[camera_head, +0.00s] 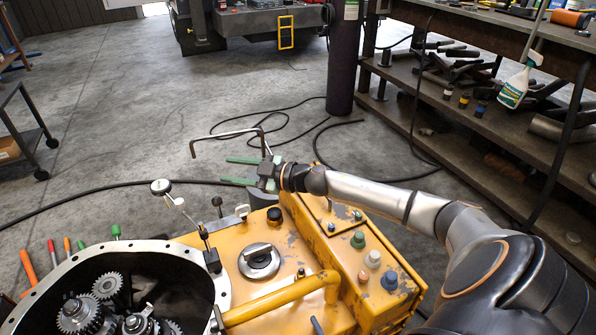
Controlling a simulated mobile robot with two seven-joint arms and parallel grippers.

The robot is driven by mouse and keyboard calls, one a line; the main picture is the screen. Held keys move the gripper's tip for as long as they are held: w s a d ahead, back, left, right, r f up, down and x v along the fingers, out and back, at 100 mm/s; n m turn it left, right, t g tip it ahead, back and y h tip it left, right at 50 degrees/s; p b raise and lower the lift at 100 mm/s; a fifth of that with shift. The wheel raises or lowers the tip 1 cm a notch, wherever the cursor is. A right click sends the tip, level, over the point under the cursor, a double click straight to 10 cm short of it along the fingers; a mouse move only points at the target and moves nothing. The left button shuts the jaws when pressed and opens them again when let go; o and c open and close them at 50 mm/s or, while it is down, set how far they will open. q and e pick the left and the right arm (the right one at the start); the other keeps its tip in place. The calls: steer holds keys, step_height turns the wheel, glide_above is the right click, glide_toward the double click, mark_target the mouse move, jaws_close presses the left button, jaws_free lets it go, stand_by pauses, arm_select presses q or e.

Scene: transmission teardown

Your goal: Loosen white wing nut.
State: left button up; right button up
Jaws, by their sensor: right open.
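My right arm comes in from the right, and its gripper (226,169) hangs in front of the far edge of the yellow transmission housing (232,258). Its two green fingers point left, spread apart with nothing between them. A small pale upright tab (242,211) on the housing's far edge, just below the gripper, may be the white wing nut; it is too small to be sure. A white round-ended lever (161,187) rises left of it. The gripper appears apart from both. My left gripper is out of view.
The open gear case (110,288) with metal gears is at the lower left. Capped plugs and a white knob (373,259) sit on the housing's right part. A bent metal bar (226,133) shows beyond the gripper. A shelf rack (490,130) stands right; cables cross the floor.

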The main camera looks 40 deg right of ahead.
steer(key=s+a+f+n+g+y+b, duration=0.2)
steer(key=s+f+n+g, duration=0.5)
steer(key=s+f+g, duration=0.25)
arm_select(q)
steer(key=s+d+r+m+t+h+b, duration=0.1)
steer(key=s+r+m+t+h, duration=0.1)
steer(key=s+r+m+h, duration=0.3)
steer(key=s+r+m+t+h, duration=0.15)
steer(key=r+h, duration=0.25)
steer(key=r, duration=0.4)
arm_select(e)
steer(key=s+d+f+g+h, duration=0.5)
steer(key=s+d+f+g, duration=0.1)
steer(key=s+d+f, duration=0.3)
steer(key=b+x, duration=0.1)
steer(key=x, duration=0.3)
steer(key=b+x, duration=0.2)
steer(key=x, duration=0.1)
steer(key=b+x, duration=0.1)
steer(key=x, duration=0.3)
steer(key=shift+s+a+f+b, duration=0.2)
steer(key=shift+s+b, duration=0.05)
steer(key=shift+b, duration=0.05)
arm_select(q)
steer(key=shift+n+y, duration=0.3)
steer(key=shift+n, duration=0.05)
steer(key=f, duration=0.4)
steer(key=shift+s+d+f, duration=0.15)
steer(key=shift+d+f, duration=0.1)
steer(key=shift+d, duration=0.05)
